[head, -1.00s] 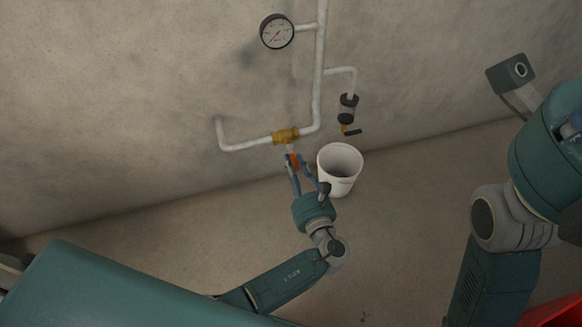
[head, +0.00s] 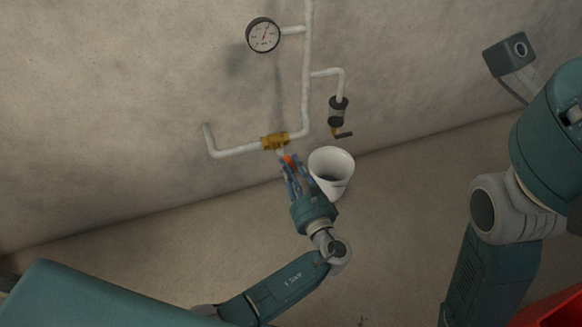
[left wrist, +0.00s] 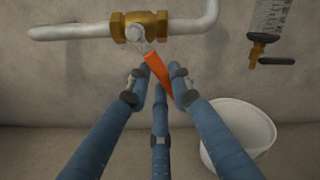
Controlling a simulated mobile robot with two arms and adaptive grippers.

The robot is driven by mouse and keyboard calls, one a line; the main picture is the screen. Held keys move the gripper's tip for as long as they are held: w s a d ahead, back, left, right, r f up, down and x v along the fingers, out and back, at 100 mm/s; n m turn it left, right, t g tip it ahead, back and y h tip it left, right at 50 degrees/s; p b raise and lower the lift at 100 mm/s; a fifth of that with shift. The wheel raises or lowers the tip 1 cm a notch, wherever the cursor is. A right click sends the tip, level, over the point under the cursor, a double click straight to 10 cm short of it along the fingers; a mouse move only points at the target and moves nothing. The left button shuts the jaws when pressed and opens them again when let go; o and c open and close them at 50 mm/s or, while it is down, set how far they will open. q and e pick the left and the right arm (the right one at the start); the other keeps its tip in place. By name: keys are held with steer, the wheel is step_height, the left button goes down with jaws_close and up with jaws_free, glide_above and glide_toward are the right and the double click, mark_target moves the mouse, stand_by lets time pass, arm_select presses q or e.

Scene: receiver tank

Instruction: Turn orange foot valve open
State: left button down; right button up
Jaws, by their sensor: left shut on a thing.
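The brass foot valve (head: 275,142) sits in the low white pipe on the wall, and its body (left wrist: 140,27) shows at the top of the left wrist view. Its orange handle (left wrist: 157,72) slants down to the right from the valve stem; in the head view the handle (head: 289,160) is partly hidden by fingers. My left gripper (head: 291,168) is shut on the orange handle, with its blue fingers (left wrist: 158,80) on both sides of it. My right arm stands at the right of the head view, but its gripper is out of view.
A white bucket (head: 341,162) stands on the floor just right of my left gripper. A small tap (head: 338,111) with a dark lever hangs above it. A round gauge (head: 263,35) is higher on the wall. A grey box (head: 510,53) is at the right.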

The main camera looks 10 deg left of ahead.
arm_select(q)
steer(key=c, duration=1.5)
jaws_free()
steer(key=shift+w+a+r, duration=0.1)
steer(key=v, duration=0.7)
steer(key=shift+s+d, duration=0.2)
steer(key=shift+s, duration=0.05)
